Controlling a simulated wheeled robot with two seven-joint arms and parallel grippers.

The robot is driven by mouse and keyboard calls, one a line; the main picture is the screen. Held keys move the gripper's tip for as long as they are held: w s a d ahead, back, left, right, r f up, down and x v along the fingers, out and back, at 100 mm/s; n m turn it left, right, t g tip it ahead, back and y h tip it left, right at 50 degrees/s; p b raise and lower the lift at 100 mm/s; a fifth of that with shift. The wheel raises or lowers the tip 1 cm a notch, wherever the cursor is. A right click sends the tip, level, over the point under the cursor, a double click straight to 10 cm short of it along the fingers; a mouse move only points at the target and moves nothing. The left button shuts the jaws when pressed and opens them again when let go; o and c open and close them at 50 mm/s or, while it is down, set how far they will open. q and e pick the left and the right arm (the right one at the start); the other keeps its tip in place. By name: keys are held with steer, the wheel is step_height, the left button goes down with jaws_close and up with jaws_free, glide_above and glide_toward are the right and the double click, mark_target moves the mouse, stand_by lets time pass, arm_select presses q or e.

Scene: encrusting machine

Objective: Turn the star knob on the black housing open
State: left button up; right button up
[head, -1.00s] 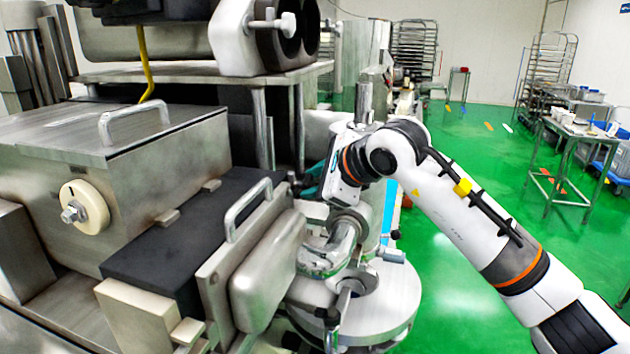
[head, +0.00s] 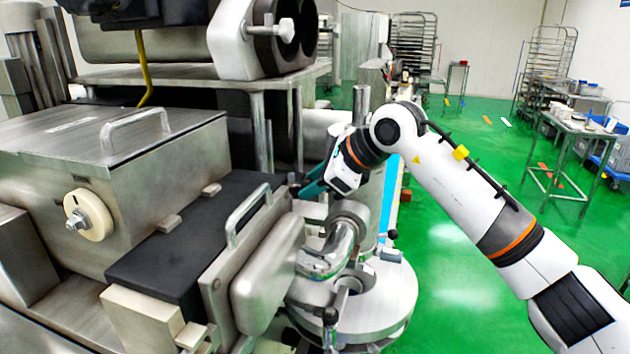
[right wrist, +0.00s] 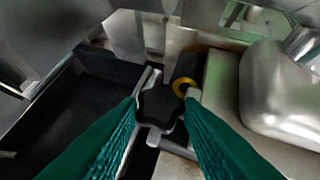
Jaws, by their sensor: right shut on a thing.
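The black star knob (right wrist: 160,108) sits between the two teal fingers of my right gripper (right wrist: 162,112) in the right wrist view. The fingers are shut on its sides. In the head view my right gripper (head: 306,188) reaches left to the far end of the black housing (head: 190,230), behind the upright metal plate with a handle. The knob is hard to make out there. The black housing also shows at the left of the right wrist view (right wrist: 75,105). My left gripper is not in view.
A metal hopper box (head: 110,150) with a lid handle stands left of the housing. A curved steel pipe (head: 335,250) and round base lie below my right wrist.

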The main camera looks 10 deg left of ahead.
steer(key=shift+f, duration=0.1)
steer(key=o, duration=1)
steer(key=b+v, duration=0.3)
steer(key=v, duration=0.9)
